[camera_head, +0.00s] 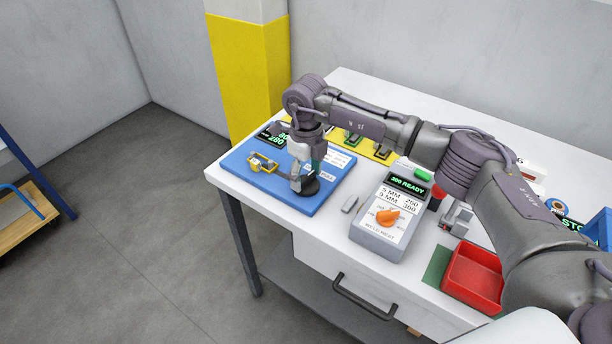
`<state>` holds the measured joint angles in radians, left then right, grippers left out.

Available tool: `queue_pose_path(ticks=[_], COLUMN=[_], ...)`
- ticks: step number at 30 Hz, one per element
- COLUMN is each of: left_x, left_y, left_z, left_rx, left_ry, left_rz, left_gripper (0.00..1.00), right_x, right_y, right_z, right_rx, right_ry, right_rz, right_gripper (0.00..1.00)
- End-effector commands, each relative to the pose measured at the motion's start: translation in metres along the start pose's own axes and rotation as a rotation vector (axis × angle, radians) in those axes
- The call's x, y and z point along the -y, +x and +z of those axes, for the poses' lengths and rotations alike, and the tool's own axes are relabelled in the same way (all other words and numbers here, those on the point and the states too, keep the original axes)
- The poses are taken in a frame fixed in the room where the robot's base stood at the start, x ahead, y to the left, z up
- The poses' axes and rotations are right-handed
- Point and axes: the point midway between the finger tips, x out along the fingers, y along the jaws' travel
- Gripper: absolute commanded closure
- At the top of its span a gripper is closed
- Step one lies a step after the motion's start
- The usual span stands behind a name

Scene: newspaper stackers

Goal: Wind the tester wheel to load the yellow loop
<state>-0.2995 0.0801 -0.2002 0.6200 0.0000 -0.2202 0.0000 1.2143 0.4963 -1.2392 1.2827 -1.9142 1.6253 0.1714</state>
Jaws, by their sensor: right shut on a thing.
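The tester is a blue board (238,168) at the left end of the white table. Its black wheel (309,187) lies near the board's front right. My right gripper (300,178) points down from above and is shut at the wheel; its fingertips partly hide the wheel, so the exact contact is unclear. A small yellow part (262,160), perhaps the yellow loop, sits on a metal fixture left of the gripper. A dark display (273,132) with green digits stands at the board's back, its digits too small to read surely. My left gripper is out of view.
A grey welder box (378,236) with an orange knob (387,216) reads READY, right of the board. A red tray (474,279) sits farther right. A yellow strip with clamps (381,153) lies behind, under my right arm.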

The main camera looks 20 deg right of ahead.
Motion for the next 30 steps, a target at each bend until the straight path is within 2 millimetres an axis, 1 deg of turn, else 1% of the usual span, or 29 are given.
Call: queue_pose_path(ticks=[12, 30], left_x=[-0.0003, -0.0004], left_y=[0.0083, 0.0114], left_z=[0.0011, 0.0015], left_rx=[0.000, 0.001], left_ry=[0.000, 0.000], left_rz=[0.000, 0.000], left_gripper=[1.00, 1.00], right_x=[0.0009, 0.0007], right_y=[0.0001, -0.0006], right_z=[-0.0002, -0.0001], right_rx=[0.000, 0.000], right_ry=[0.395, 0.965], right_rz=[-0.002, -0.002], right_gripper=[0.70, 0.70])
